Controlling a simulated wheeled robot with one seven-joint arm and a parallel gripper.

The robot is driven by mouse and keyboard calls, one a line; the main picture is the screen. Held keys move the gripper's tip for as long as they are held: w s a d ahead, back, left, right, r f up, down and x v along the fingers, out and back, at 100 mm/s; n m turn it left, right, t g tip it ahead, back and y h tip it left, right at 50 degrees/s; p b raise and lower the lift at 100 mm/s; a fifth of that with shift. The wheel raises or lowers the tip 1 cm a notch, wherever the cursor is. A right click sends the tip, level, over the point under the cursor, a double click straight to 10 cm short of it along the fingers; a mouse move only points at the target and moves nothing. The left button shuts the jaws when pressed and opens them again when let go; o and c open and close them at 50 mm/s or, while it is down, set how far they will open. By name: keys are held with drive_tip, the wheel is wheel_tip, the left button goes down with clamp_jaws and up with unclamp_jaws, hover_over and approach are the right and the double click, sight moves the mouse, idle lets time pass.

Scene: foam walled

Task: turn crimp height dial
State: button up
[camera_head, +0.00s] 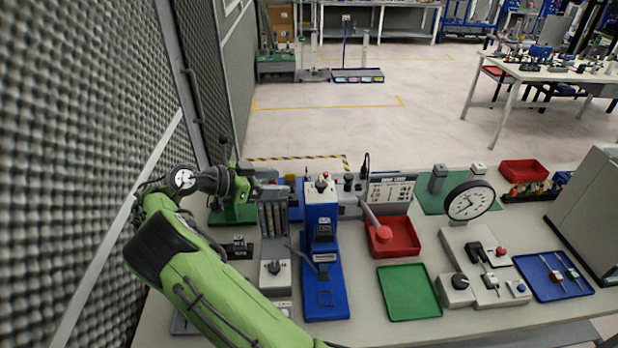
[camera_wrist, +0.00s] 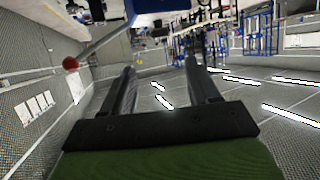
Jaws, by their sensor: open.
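I cannot tell for sure which part is the crimp height dial. In the wrist view my gripper (camera_wrist: 160,70) is open, with nothing between its fingers. The red ball (camera_wrist: 70,64) and blue press (camera_wrist: 156,5) show beyond it at upper left. In the head view my arm's end is behind and left of the press, its fingers unclear.
A red tray (camera_head: 405,248) and green tray (camera_head: 410,305) lie right of the press. A round gauge (camera_head: 470,200) stands above a grey fixture with knobs. A blue tray (camera_head: 568,290) and grey cabinet (camera_head: 590,205) are at the right.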

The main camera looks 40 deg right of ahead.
sight(318, 184)
drive_tip(key=x, duration=1.3)
drive_tip(key=shift+s+d+f, duration=0.15)
drive_tip(key=shift+d+f, duration=0.05)
drive_tip(key=shift+d, duration=0.05)
drive_tip(key=shift+d+f, duration=0.2)
drive_tip(key=shift+d, duration=0.1)
drive_tip(key=c, duration=1)
